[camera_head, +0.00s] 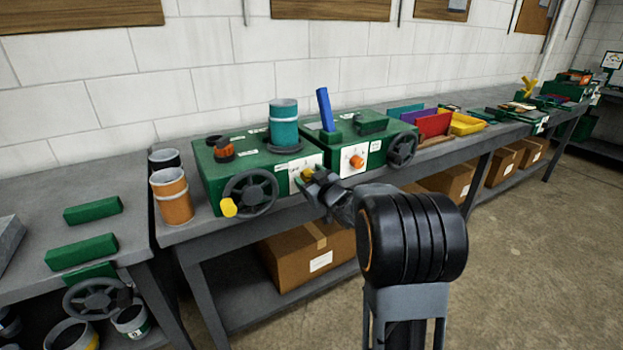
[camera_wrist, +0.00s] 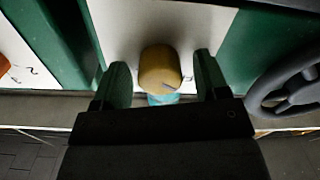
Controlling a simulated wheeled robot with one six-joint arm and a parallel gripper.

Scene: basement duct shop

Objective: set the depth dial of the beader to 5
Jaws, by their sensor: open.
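A yellow dial (camera_wrist: 160,69) stands on a white plate (camera_wrist: 112,22) on the front of the left green machine (camera_head: 213,185). In the head view the dial (camera_head: 307,173) is partly covered by my gripper (camera_head: 316,182). In the wrist view my gripper (camera_wrist: 164,76) is open, with one finger on each side of the dial and a visible gap at each side. A short dark mark shows on the dial's near edge, with a teal part below it. I cannot read any numbers around this dial.
A black handwheel (camera_head: 249,193) with a yellow handle is left of the dial. The right green machine (camera_head: 377,150) carries an orange dial (camera_head: 356,161) and another handwheel (camera_head: 402,150). An orange can (camera_head: 172,196) stands at the bench's left end. Cardboard boxes sit below.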

